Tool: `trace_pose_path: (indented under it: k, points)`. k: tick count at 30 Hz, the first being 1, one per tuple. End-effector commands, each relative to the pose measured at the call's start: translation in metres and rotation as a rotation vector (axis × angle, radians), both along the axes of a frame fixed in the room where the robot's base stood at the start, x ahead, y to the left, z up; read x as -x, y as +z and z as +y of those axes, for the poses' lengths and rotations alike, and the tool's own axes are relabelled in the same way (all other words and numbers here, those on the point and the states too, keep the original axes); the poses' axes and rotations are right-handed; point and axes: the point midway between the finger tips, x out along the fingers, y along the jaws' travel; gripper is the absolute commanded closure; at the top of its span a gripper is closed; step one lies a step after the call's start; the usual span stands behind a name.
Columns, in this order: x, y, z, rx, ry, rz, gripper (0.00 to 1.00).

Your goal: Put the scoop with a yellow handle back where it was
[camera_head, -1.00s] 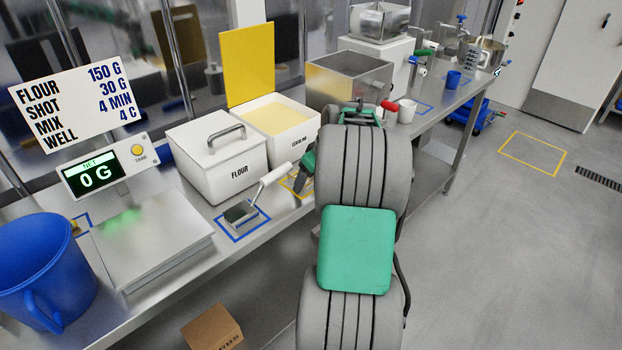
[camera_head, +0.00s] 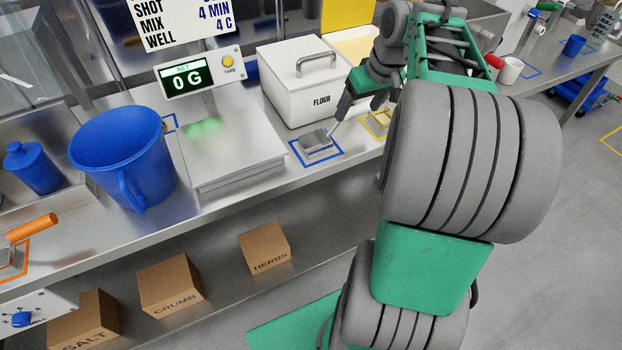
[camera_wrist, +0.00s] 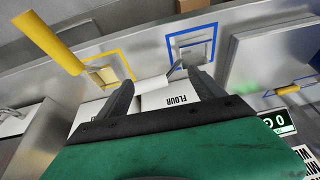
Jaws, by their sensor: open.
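The scoop with a yellow handle (camera_wrist: 50,42) shows in the wrist view at upper left. Its handle rises toward the camera, and its lower end is at the yellow outlined square (camera_wrist: 128,62). In the head view the yellow square (camera_head: 366,120) is partly hidden by my arm, and the yellow handle cannot be made out. My gripper (camera_head: 345,104) is open in front of the flour box. In the wrist view its fingers (camera_wrist: 160,78) point toward the white-handled scoop (camera_wrist: 190,54), with the yellow handle outside them to the left.
The white-handled scoop (camera_head: 316,142) lies in a blue outline beside the scale (camera_head: 235,150). The lidded flour box (camera_head: 295,85) stands behind it. A blue jug (camera_head: 120,160) stands left of the scale. An orange-handled scoop (camera_head: 32,228) lies at far left.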

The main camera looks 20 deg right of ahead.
Motion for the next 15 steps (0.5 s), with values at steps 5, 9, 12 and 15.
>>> trace_pose_path:
  k: [5,9,12,15]
  points:
    - [0.058,-0.031,0.166,0.004,0.011,0.051,0.22]
    - [0.113,-0.064,0.214,0.024,0.0,0.073,0.22]
    - [0.129,-0.075,0.222,0.034,-0.006,0.078,0.22]
    - [0.132,-0.078,0.222,0.035,-0.011,0.08,0.22]
